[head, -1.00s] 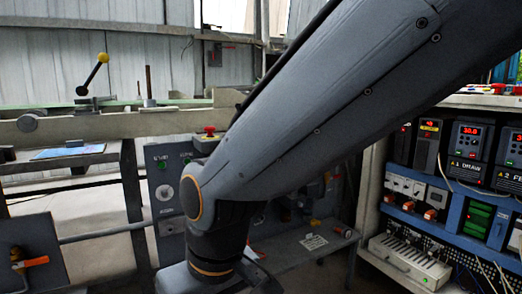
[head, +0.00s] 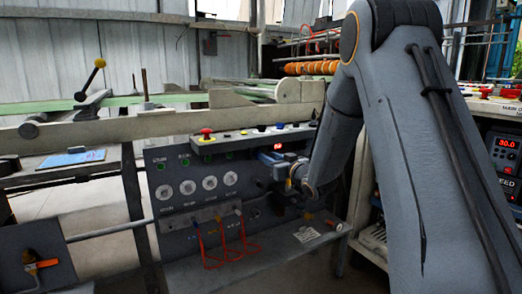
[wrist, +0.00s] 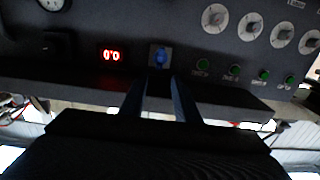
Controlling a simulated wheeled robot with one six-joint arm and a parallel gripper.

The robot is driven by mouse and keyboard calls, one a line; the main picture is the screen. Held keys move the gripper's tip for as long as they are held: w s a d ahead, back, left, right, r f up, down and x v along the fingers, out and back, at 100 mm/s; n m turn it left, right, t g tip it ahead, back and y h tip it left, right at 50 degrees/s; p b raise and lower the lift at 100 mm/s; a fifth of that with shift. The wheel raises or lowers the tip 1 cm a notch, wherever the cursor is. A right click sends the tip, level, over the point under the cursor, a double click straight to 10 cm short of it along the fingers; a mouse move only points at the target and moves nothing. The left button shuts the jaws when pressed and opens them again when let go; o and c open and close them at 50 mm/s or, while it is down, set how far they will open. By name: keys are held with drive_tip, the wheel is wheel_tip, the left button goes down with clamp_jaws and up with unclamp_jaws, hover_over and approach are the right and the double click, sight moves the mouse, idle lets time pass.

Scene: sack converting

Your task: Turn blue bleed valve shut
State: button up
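The blue bleed valve (wrist: 160,56) is a small blue knob on a square plate on the dark panel, at the upper middle of the wrist view. My gripper (wrist: 159,80) points at it with two fingers apart and nothing between them. The knob shows just beyond the fingertips, lined up with the gap. I cannot tell whether the fingers touch the plate. In the head view my gripper (head: 268,159) is in front of the panel (head: 160,170), and I cannot make out the valve separately there.
A lit red display (wrist: 111,55) is beside the valve. Several round dials (wrist: 252,26) and green lamps (wrist: 235,70) are on its other side. A ledge with a red button (head: 206,132) overhangs the panel. Red hoses (head: 203,250) hang below. An orange-handled lever (head: 42,264) is far left.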

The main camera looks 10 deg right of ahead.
sight(259, 151)
drive_tip(key=shift+b+x, duration=1.1)
drive_tip(key=shift+x, duration=2.75)
drive_tip(key=shift+d+r, duration=0.1)
clamp_jaws()
